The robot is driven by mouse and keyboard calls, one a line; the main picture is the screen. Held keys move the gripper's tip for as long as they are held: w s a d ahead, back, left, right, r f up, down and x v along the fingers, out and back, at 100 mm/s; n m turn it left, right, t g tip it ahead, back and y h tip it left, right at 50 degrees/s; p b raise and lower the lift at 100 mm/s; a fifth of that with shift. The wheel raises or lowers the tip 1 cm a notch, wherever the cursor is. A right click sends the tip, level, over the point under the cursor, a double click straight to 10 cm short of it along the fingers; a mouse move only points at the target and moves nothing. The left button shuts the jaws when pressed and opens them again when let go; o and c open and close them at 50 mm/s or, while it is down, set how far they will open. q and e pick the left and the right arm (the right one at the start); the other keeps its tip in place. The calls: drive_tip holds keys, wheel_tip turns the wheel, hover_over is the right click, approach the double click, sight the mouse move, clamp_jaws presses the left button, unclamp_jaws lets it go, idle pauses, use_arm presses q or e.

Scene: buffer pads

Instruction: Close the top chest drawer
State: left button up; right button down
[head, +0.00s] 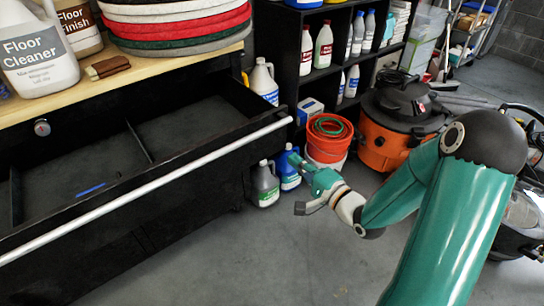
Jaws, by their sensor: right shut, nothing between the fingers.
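The black chest's top drawer (140,196) is pulled out toward me, in the left half of the head view. A long silver bar handle (150,186) runs along its front edge. The drawer is mostly empty, with a thin divider and a small blue item (90,190) inside. My right gripper (296,161) is shut and empty. In the picture it lies to the right of the drawer's right end, just below the handle's end, and appears apart from it. My left gripper is out of view.
The wooden chest top (140,66) carries a jug of floor cleaner (36,55) and stacked round pads (178,28). Bottles (265,184) stand on the floor beyond the chest, near a red bucket (328,140) and an orange vacuum (385,140). The floor before the drawer is clear.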

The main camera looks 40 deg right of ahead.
sight(268, 138)
use_arm(q)
drive_tip(key=shift+p, duration=0.6)
use_arm(e)
drive_tip(key=w, duration=0.9)
drive_tip(key=shift+w, duration=0.1)
